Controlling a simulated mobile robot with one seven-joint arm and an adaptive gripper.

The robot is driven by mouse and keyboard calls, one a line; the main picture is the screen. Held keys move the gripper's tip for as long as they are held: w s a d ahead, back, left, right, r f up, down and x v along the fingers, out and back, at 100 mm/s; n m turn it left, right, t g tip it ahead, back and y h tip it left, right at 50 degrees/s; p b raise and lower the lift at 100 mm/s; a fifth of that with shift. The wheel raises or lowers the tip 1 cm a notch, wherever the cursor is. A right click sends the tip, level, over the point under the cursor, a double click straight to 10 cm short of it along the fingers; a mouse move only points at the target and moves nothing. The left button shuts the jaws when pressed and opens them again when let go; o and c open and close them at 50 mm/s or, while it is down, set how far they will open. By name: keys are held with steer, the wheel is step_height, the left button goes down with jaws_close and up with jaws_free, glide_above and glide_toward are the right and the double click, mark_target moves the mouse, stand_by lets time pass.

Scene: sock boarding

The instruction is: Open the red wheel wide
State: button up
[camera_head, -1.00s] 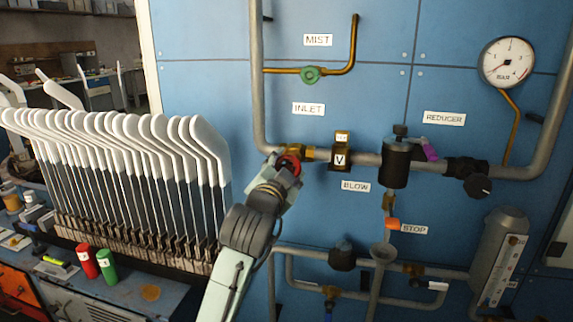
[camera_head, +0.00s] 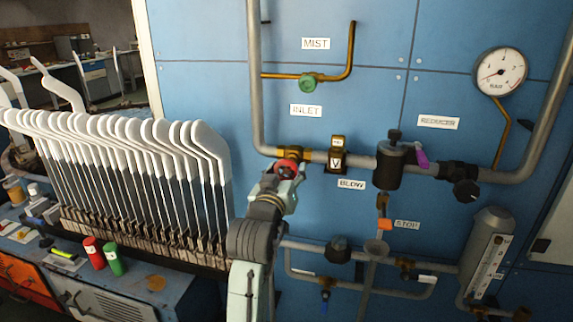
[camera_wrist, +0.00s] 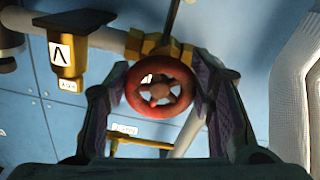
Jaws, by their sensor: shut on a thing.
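The red wheel (camera_head: 287,168) sits on a brass valve on the grey pipe, below the INLET label (camera_head: 306,111). My gripper (camera_head: 288,172) is at the wheel and partly covers it in the head view. In the wrist view the red wheel (camera_wrist: 160,90) faces the camera, with its spokes and hub showing. My gripper (camera_wrist: 160,88) also shows there, one finger on each side of the rim, shut on it. The brass valve body (camera_wrist: 160,47) shows just behind the wheel.
A row of white-topped boards (camera_head: 125,150) stands close at left. A green wheel (camera_head: 308,81) is above, and a gauge (camera_head: 500,71) is at upper right.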

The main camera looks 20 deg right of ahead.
steer(key=n+p, duration=0.2)
steer(key=n, duration=0.1)
steer(key=shift+d+r+n+p, duration=0.1)
steer(key=shift+r+n+p, duration=0.05)
steer(key=shift+n+p, duration=0.25)
steer(key=n+p, duration=0.2)
steer(key=n, duration=0.1)
steer(key=shift+s+n+p, duration=0.1)
steer(key=shift+n+p, duration=0.2)
steer(key=shift+p, duration=0.05)
steer(key=shift+n+p, duration=0.7)
steer(key=shift+n, duration=1.8)
steer(key=o, duration=1.2)
steer(key=v, duration=1.2)
